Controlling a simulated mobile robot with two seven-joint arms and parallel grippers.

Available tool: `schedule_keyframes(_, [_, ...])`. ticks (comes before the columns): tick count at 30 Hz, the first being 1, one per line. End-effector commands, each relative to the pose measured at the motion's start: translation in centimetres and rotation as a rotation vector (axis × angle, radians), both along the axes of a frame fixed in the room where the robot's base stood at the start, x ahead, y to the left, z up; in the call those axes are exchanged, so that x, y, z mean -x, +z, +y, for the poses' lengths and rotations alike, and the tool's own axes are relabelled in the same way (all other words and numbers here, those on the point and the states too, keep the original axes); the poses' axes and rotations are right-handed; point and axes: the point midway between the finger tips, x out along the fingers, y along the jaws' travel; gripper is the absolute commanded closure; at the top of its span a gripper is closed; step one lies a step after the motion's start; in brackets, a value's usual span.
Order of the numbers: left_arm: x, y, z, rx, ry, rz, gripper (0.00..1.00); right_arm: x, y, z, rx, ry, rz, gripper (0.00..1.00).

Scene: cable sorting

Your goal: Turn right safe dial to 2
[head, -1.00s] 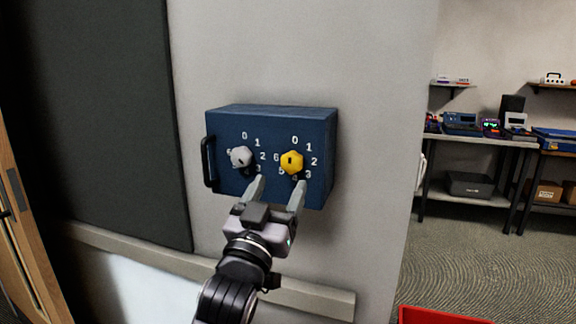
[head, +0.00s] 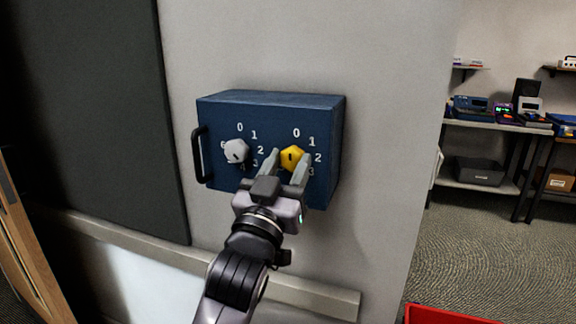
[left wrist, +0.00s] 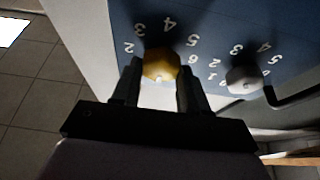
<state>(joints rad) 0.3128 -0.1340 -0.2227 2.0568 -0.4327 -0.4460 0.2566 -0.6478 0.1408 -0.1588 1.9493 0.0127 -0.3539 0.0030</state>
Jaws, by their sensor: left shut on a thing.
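The blue safe (head: 270,101) is mounted on the pale wall, with two dials on its front. The right dial is yellow (head: 291,157), with numbers around it; its dark pointer mark faces roughly downward. The left dial is silver-grey (head: 236,151). My left gripper (head: 287,163) has one finger on each side of the yellow dial and is shut on it. In the left wrist view the yellow dial (left wrist: 160,66) sits between the fingers, and the grey dial (left wrist: 245,80) is to the right. Some of the yellow dial's lower numbers are hidden by the fingers. My right gripper is not in view.
A black handle (head: 200,155) stands out at the safe's left side. A dark panel (head: 95,110) covers the wall to the left. Shelves with devices (head: 490,125) and a red container (head: 445,314) are to the right, away from the safe.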

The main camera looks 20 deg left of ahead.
Motion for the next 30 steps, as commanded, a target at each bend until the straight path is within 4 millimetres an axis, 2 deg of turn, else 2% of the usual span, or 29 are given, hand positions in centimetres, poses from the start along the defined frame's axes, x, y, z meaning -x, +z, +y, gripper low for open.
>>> schedule_keyframes(1, [0.0, 0.0, 0.0, 0.000, -0.001, 0.000, 0.80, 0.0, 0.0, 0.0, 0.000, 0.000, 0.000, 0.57])
schedule_keyframes(2, [0.0, 0.0, 0.0, 0.000, -0.001, 0.000, 0.87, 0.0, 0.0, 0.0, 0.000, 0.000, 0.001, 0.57])
schedule_keyframes(14, [0.0, 0.1, 0.0, -0.062, 0.000, -0.002, 0.87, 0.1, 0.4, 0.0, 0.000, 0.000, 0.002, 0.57])
schedule_keyframes(20, [-0.1, 0.2, 0.1, -0.191, 0.001, -0.007, 0.87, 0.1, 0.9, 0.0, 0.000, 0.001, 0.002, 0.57])
schedule_keyframes(30, [-0.1, 0.1, 0.3, -0.507, 0.003, -0.018, 0.87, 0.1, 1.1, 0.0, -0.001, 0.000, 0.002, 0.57])
